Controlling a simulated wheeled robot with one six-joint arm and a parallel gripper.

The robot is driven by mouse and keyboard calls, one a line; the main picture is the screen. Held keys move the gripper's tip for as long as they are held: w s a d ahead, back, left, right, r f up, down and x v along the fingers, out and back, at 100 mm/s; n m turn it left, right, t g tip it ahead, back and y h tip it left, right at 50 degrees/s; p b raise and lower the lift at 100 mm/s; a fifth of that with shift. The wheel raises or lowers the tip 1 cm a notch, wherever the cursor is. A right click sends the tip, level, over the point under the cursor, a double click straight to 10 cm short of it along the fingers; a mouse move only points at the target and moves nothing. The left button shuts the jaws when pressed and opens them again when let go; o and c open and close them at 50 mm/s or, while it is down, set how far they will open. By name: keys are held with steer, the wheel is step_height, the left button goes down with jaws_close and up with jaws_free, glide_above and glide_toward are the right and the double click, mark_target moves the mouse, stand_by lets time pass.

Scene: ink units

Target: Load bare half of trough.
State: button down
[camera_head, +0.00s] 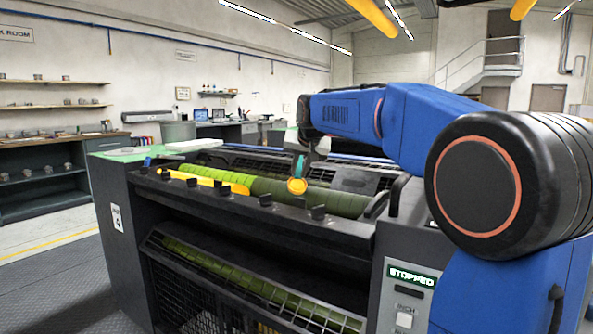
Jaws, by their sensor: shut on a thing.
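The ink trough (240,197) runs across the top of the press, along its front. Yellow ink (215,182) lies along its left part. The right part looks dark and bare, and is partly hidden by the front rail. A roller (325,199) behind it is bright green on the left and dark olive on the right. My gripper (302,152) hangs over the trough near its middle. It is shut on a small teal tool (299,165) with a round yellow lower end (297,186), perhaps ink. The fingertips are too small to see clearly.
The press's front rail carries several black keys (265,200). A panel reading STOPPED (412,277) stands at the right. A green-topped side ledge (125,155) is at the left. Shelves (55,105) and a workbench (45,165) stand behind at the left. The floor at left is clear.

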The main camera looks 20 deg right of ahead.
steer(key=s+d+f, duration=0.3)
steer(key=s+d, duration=0.3)
steer(key=s, duration=0.3)
steer(key=shift+s+d, duration=0.25)
steer(key=shift+d, duration=0.15)
stand_by(0.7)
steer(key=shift+f, duration=0.7)
stand_by(1.1)
steer(key=shift+r, duration=0.1)
step_height(320, 180, up, 10)
steer(key=shift+r, duration=0.2)
stand_by(0.8)
stand_by(2.3)
